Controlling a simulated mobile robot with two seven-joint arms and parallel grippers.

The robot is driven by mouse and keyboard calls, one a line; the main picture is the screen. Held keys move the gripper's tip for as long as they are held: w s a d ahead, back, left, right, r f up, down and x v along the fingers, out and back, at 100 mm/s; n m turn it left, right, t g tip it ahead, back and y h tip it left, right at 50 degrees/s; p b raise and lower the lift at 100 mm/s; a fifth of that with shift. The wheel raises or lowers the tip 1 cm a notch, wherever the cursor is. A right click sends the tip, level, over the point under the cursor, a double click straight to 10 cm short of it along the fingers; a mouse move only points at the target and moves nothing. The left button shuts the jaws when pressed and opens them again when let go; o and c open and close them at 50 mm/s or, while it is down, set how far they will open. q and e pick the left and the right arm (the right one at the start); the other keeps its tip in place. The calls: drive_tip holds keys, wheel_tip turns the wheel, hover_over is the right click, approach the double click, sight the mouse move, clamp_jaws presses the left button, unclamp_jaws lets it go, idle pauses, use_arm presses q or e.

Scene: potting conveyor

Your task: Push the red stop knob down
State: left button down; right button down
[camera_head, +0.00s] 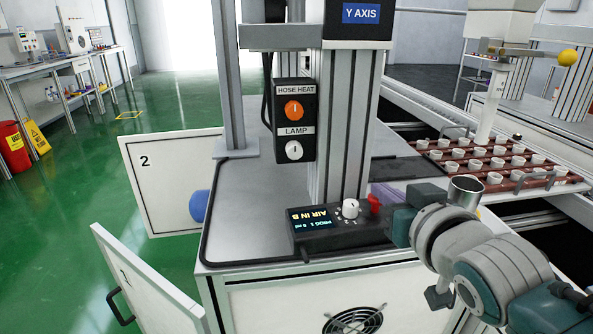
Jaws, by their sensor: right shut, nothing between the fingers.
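A small red knob (374,203) stands at the right rear end of a black control box (335,236) on the grey machine top. The box also has a white dial (350,208) and a lit display (310,217). My right gripper (392,218) comes in from the right, shut and empty, with its dark teal front end just right of the red knob and close to the box. I cannot tell whether it touches the knob. Its fingertips are partly hidden. My left gripper is not in view.
A metal column (345,130) rises behind the box, with a HOSE HEAT and LAMP panel (294,120) on its left. A red tray (500,165) of white cups lies at the right. Two white doors (160,180) stand open at the left, near a blue rounded object (199,206).

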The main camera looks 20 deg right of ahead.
wheel_tip(320, 180, down, 2)
drive_tip(key=shift+f+b, duration=0.1)
drive_tip(key=shift+b, duration=0.45)
drive_tip(key=shift+r+p, duration=0.7)
drive_tip(key=shift+r, duration=0.05)
wheel_tip(320, 180, up, 3)
drive_tip(key=p, duration=0.3)
drive_tip(key=shift+w+r, duration=0.1)
drive_tip(key=shift+r, duration=0.05)
drive_tip(key=p+v, duration=0.1)
drive_tip(key=v, duration=0.9)
